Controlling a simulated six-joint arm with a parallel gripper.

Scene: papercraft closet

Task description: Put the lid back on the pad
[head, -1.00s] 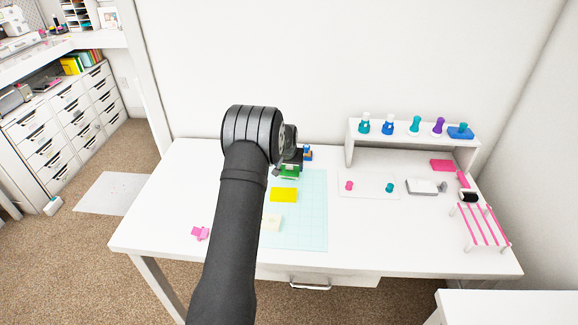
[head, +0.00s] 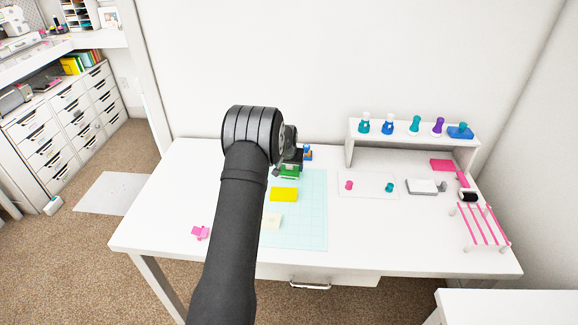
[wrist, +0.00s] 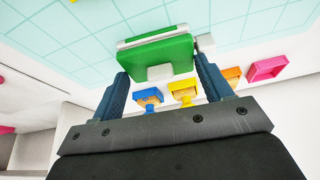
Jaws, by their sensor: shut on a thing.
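My gripper (wrist: 162,90) is shut on a green lid (wrist: 155,55), with one dark finger at each side of it. The lid has a small white patch on its near side, and a pale grey strip runs along its far edge. I cannot tell whether that strip is the pad. In the head view the green lid (head: 289,171) shows just below my gripper (head: 290,160), over the upper left of the cutting mat (head: 308,225). My arm hides part of this area.
A yellow block (head: 284,195) and a cream block (head: 273,222) sit on the mat. A pink piece (head: 201,233) lies left. Several small coloured pieces, one blue (wrist: 148,97) and one yellow (wrist: 184,92), are close beyond the fingers. A white shelf (head: 412,130) and pink-barred rack (head: 482,226) stand right.

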